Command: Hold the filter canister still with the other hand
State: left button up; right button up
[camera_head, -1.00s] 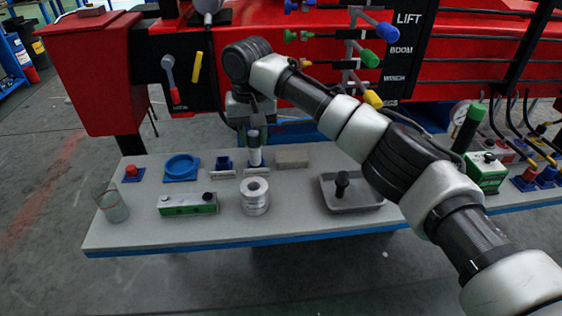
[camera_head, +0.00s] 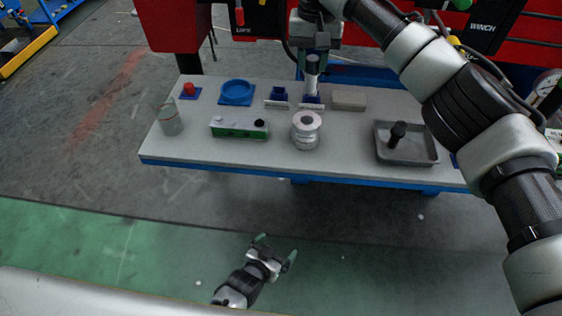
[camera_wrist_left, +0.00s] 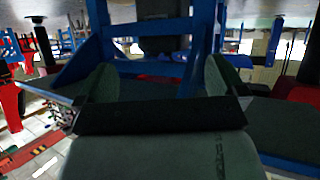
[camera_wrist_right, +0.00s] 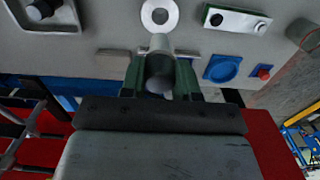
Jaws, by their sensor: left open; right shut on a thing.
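A slim upright cylinder (camera_head: 312,66), pale with a darker upper part, stands at the back of the grey table beside blue holders; it seems to be the filter canister. My right gripper (camera_head: 314,48) comes from above and is shut on it. In the right wrist view the cylinder (camera_wrist_right: 158,72) is between the green fingers, which hide part of it. My left gripper (camera_head: 277,251) is open and empty, low in front of the table and well apart from it. In the left wrist view its spread fingers (camera_wrist_left: 155,85) have nothing between them.
On the table (camera_head: 200,148) are a silver ring-topped roll (camera_head: 306,132), a green-and-white box (camera_head: 238,129), a glass beaker (camera_head: 170,120), a blue ring (camera_head: 236,93), a tan block (camera_head: 349,99) and a grey tray (camera_head: 424,153). The floor before the table is free.

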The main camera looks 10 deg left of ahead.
aim_at(301, 134)
pick_arm(q)
jog(key=w+d+r+m+t+h, duration=0.1)
jog(key=w+d+r+t+h, duration=0.15)
jog(key=r, duration=0.95)
jog(key=w+d+r+t+h, duration=0.2)
jog(key=w+d+r+t, duration=0.15)
jog(key=r, duration=0.75)
jog(key=w+a+r+n+y, duration=0.1)
jog(key=w+a+r+y, duration=0.3)
jog(key=a+r, duration=0.15)
jog(key=shift+g+h, duration=0.25)
jog(key=shift+g, duration=0.15)
jog(key=x, duration=0.8)
jog(key=f+x, duration=0.1)
jog(key=x, duration=0.3)
jog(key=shift+s, duration=0.1)
jog(key=c, duration=1.3)
jog(key=shift+o, duration=0.2)
jog(key=shift+f, duration=0.1)
